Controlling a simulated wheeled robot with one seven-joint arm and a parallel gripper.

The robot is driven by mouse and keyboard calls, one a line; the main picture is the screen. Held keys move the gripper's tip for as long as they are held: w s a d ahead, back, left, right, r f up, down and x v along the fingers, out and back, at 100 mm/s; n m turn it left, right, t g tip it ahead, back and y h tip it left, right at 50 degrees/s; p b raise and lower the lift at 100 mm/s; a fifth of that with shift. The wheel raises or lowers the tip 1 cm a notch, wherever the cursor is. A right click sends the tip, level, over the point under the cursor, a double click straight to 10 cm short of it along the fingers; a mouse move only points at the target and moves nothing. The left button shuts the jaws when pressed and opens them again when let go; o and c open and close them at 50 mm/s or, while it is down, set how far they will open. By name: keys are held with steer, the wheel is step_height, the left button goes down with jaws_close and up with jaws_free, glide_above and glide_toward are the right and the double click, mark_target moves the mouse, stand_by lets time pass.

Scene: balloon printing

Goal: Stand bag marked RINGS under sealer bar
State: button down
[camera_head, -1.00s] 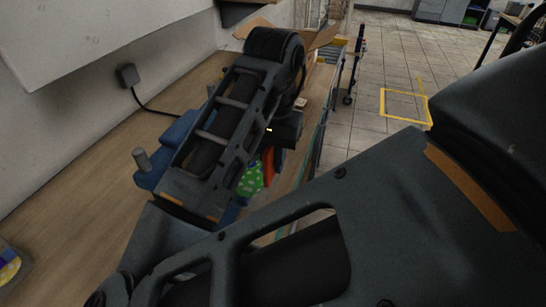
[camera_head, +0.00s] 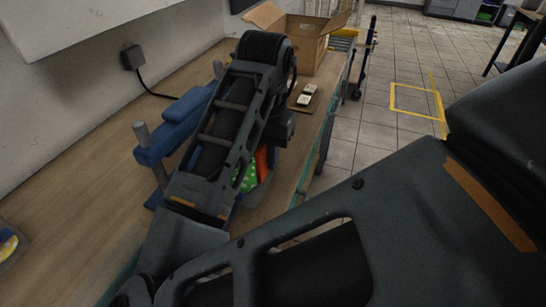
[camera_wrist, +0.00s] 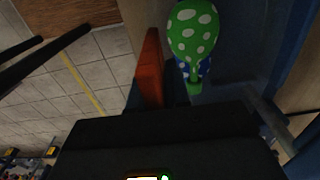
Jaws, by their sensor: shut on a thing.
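A bag with a green, white-dotted balloon (camera_head: 247,178) on or in it shows low behind my arm in the head view. The wrist view shows the green balloon (camera_wrist: 192,30) above a blue dotted one (camera_wrist: 205,68). An orange-red piece (camera_wrist: 150,70) is beside them; I cannot tell what it belongs to. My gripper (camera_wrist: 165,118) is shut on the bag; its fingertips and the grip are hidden. The RINGS marking is not readable. A blue device with grey posts, apparently the sealer (camera_head: 172,132), stands on the bench left of my arm. My arm hides part of it.
An open cardboard box (camera_head: 308,50) and a small pale item (camera_head: 307,94) are farther back. A wall outlet with a black cable (camera_head: 133,57) is behind the sealer. Tiled floor lies right of the bench edge.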

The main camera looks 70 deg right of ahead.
steer(key=shift+w+a+f+b, duration=0.15)
steer(key=shift+w+b, duration=0.3)
steer(key=shift+w, duration=1.5)
steer(key=shift+w+f+b, duration=0.15)
steer(key=shift+w+b, duration=0.3)
steer(key=shift+w, duration=1.5)
steer(key=c, duration=1)
jaws_free()
steer(key=s+r+p, duration=0.1)
steer(key=r+p, duration=0.3)
steer(key=s+r+p, duration=0.1)
steer(key=r+p, duration=0.1)
steer(key=shift+s+r, duration=0.5)
steer(key=shift+r, duration=0.05)
